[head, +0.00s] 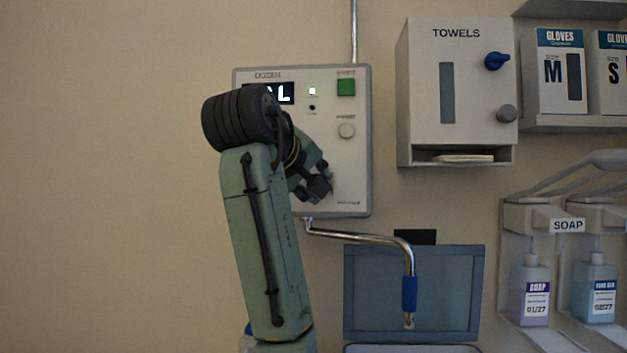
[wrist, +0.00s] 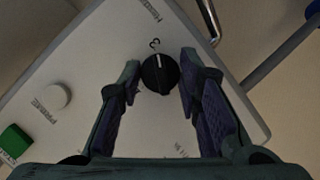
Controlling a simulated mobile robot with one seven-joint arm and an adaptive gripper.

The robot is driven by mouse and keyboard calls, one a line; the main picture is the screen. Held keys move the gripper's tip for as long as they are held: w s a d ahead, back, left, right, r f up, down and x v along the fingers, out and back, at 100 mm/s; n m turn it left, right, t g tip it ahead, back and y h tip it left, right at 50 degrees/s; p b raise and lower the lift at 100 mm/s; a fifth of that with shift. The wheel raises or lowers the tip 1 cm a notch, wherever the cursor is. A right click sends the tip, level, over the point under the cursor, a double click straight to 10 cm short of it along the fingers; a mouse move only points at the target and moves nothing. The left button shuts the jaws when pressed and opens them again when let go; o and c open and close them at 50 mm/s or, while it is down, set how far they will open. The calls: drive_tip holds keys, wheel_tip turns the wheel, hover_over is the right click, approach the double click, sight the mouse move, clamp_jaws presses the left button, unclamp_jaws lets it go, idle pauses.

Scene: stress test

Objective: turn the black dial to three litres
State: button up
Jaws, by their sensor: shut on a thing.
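The black dial (wrist: 159,75) sits on the pale front of the dosing panel (head: 352,180). In the wrist view its white line points up, roughly toward a single printed numeral that looks like a 3, turned on its side. My gripper (wrist: 161,77) is shut on the dial, one finger on each side. In the head view my gripper (head: 320,186) is at the panel's lower part and hides the dial. The panel's display (head: 285,93) shows an L; the digit before it is mostly hidden by my arm.
The panel also has a green button (head: 346,87) and a white round knob (head: 347,131). A metal spout (head: 360,237) with a blue sleeve runs below it over a grey-blue basin. A towel box (head: 430,130) hangs to the right. The wall to the left is bare.

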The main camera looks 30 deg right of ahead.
drive_tip(key=shift+f, duration=0.2)
drive_tip(key=o, duration=1.1)
drive_tip(key=shift+r, duration=0.1)
drive_tip(key=v, duration=1.2)
